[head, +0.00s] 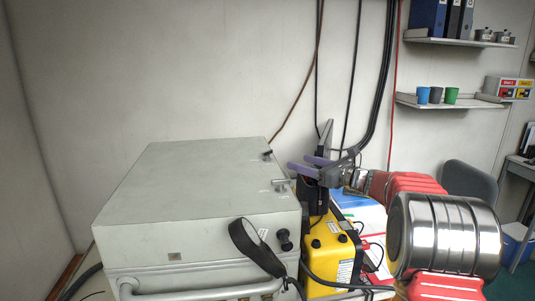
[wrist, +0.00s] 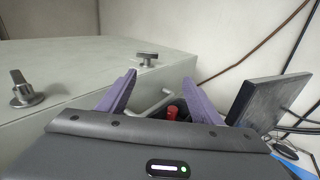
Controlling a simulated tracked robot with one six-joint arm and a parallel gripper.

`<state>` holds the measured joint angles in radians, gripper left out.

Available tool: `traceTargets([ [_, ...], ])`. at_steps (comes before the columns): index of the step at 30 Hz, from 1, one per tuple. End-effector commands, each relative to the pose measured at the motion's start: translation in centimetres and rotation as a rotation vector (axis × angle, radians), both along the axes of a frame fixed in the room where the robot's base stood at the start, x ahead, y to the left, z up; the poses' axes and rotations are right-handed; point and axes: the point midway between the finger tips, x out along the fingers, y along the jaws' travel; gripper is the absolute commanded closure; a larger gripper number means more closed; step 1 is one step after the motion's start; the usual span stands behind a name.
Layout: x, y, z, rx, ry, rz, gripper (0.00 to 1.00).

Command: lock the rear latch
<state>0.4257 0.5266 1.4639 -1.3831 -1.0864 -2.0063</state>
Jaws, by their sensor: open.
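The rear latch (head: 267,155) is a small metal turn-handle near the back right edge of the grey case's lid (head: 205,185). It also shows in the wrist view (wrist: 147,56), with its bar lying crosswise on a short round post. My gripper (head: 307,165) is to the right of the case, its purple fingers pointing left towards it. The fingers are apart and empty, and the latch is beyond them, not touched. In the wrist view the gripper (wrist: 160,78) shows both fingers, with the latch ahead near the left fingertip.
A second, front latch (head: 281,184) sits nearer on the same lid edge; it also shows in the wrist view (wrist: 25,90). A yellow unit (head: 328,255) with cables stands right of the case. A dark panel (wrist: 262,100) is close right of my fingers. The lid's middle is clear.

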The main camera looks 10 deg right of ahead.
Motion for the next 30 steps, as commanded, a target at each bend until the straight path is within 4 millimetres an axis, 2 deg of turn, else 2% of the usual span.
traceTargets([
  [6, -1.3, 1.6, 1.0, 0.011, -0.041, 0.083, 0.41],
  [17, -1.2, 1.7, 1.0, 0.008, -0.043, 0.083, 0.41],
  [23, -0.2, 2.5, 1.0, 0.007, -0.044, 0.083, 0.41],
  [30, 2.3, 4.7, 1.0, 0.009, -0.044, 0.084, 0.41],
])
